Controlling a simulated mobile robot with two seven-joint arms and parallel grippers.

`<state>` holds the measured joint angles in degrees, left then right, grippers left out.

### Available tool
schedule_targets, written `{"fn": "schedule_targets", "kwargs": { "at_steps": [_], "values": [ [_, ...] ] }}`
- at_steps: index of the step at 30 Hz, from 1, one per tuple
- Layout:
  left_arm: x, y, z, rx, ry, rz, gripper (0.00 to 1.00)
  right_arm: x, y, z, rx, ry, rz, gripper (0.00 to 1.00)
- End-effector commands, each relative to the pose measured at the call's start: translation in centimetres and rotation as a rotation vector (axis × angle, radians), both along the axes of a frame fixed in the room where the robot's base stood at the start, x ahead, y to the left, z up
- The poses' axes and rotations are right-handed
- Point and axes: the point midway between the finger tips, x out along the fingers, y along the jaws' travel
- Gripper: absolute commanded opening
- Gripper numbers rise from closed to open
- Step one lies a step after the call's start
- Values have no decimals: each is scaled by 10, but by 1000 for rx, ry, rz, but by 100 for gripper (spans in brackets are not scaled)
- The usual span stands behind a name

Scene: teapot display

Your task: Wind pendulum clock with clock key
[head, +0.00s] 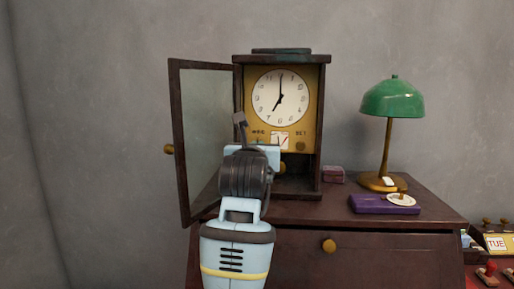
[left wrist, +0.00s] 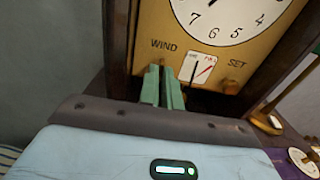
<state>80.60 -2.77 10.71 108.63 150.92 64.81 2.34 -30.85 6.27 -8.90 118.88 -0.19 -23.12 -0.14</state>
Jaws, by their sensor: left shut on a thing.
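The pendulum clock (head: 322,120) stands on a dark wooden cabinet with its glass door (head: 205,130) swung open to the left. Its white face (head: 280,97) reads about seven. Below it the gold panel carries the words WIND and SET and a small white gauge (left wrist: 199,68) with a red mark. My left gripper (left wrist: 163,88) is in front of the panel, its green fingers pointing at the spot just under WIND. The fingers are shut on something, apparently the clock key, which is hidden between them. My right gripper is not in view.
A green lamp (head: 393,100) stands to the right on the cabinet (head: 330,212). In front of it lie a purple case (head: 370,204) and a small white round piece (head: 401,200). A small purplish box (head: 333,174) sits beside the clock. A calendar reading TUE (head: 496,243) is at lower right.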

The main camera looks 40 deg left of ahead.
Motion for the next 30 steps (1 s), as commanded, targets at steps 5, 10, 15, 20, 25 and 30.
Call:
{"fn": "schedule_targets", "kwargs": {
  "at_steps": [5,10,15,20,25,30],
  "values": [
    [0,0,1,12,7,1,0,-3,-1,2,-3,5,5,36],
    [0,0,3,60,37,1,0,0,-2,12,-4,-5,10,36],
    [-1,0,6,153,92,0,0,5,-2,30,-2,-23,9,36],
    [-1,0,9,273,163,1,0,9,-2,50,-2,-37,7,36],
    [-1,-1,11,413,245,1,0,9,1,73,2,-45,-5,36],
    [-1,-1,14,550,327,2,0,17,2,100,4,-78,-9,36]
  ]
}}
